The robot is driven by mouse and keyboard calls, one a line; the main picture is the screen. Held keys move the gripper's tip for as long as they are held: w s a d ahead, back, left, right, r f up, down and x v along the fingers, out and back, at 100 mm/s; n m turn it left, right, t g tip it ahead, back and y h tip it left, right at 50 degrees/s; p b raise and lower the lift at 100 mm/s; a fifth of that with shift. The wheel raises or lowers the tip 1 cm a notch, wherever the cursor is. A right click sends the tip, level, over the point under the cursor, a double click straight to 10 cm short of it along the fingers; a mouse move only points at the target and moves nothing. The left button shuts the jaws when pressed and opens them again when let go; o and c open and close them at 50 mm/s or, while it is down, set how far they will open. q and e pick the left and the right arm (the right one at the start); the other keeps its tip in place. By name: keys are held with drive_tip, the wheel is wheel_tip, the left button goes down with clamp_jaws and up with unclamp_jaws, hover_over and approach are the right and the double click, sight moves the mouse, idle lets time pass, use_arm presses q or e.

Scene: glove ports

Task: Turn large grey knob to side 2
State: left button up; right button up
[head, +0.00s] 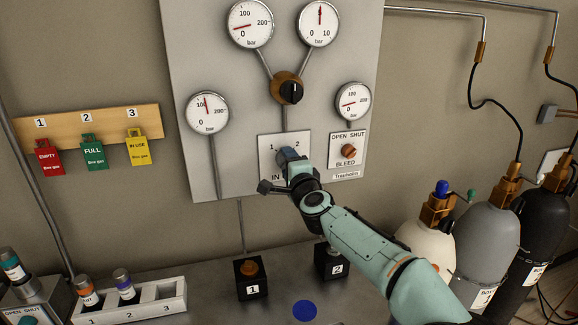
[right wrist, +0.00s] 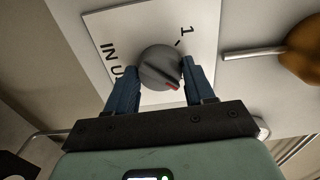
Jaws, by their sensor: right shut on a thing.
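The large grey knob (right wrist: 160,66) sits on a white plate (head: 265,145) marked 1 and 2 above, with "IN U" legible in the right wrist view. My right gripper (right wrist: 160,78) has its blue fingers on both sides of the knob and is shut on it. The knob's red mark (right wrist: 172,86) points to the lower right in the wrist view, away from the printed 1; the 2 is hidden there by the gripper. In the head view my right gripper (head: 289,156) covers the knob. My left gripper is not in view.
Above the plate is a black knob on a brass valve (head: 289,90) with pressure gauges around it. A BLEED knob (head: 348,151) is at the right. Gas cylinders (head: 485,250) stand at right. Tags (head: 92,151) hang at left, above a numbered tray (head: 150,305).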

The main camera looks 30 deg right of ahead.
drive_tip(key=shift+m, duration=0.3)
drive_tip(key=o, duration=1)
drive_tip(key=shift+o, duration=0.2)
drive_tip(key=b+v, duration=0.3)
drive_tip(key=v, duration=1)
drive_tip(key=shift+s, duration=0.15)
drive_tip(key=shift+a+r, duration=0.1)
